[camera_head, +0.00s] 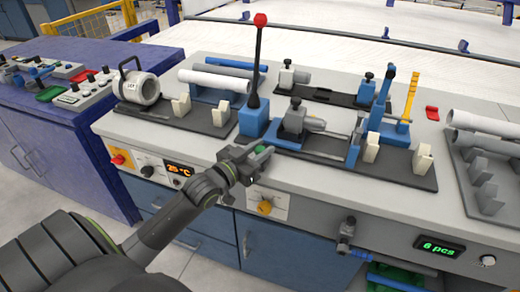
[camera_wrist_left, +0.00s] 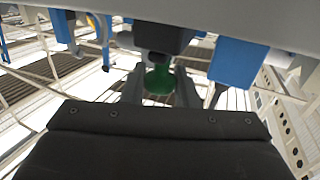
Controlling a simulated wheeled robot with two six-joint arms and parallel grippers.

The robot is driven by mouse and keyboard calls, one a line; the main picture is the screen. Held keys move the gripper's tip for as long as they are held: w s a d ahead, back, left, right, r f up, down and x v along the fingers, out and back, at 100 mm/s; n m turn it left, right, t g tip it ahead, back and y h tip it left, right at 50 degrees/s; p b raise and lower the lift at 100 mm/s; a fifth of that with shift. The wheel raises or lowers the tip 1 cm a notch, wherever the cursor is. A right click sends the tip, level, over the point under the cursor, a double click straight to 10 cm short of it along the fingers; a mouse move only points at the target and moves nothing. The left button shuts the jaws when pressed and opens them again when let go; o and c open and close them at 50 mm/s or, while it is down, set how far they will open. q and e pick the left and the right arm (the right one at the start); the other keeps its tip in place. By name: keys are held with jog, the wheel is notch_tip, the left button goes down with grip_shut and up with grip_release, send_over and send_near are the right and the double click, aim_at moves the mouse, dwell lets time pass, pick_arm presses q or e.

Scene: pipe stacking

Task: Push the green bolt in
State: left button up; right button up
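The green bolt (camera_head: 261,149) is at the front edge of the workbench, just in front of the blue block of the red-knobbed lever. It also shows in the left wrist view (camera_wrist_left: 158,80), below a dark fitting. My left gripper (camera_head: 262,158) is at the bolt, with one finger on each side of it. In the left wrist view the fingers (camera_wrist_left: 159,92) stand close to the green part; whether they press on it I cannot tell. The fingers partly hide the bolt in the head view. My right gripper is not in view.
The red-knobbed lever (camera_head: 257,65) rises right behind the bolt. Clamp fixtures on dark plates (camera_head: 405,178) and white pipes (camera_head: 214,79) cover much of the bench. A yellow knob (camera_head: 265,207) and a temperature display (camera_head: 178,169) are on the front panel below.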

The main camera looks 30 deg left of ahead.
aim_at(258, 147)
pick_arm(q)
grip_shut()
jog(key=shift+w+a+b, duration=0.25)
jog(key=shift+w+b, duration=0.1)
jog(key=shift+w, duration=0.65)
jog(key=shift+w+a, duration=0.1)
jog(key=shift+w, duration=0.25)
jog(key=shift+r, duration=0.1)
jog(key=o, duration=0.5)
grip_release()
jog(key=shift+o, duration=1.3)
jog(key=shift+w, duration=0.15)
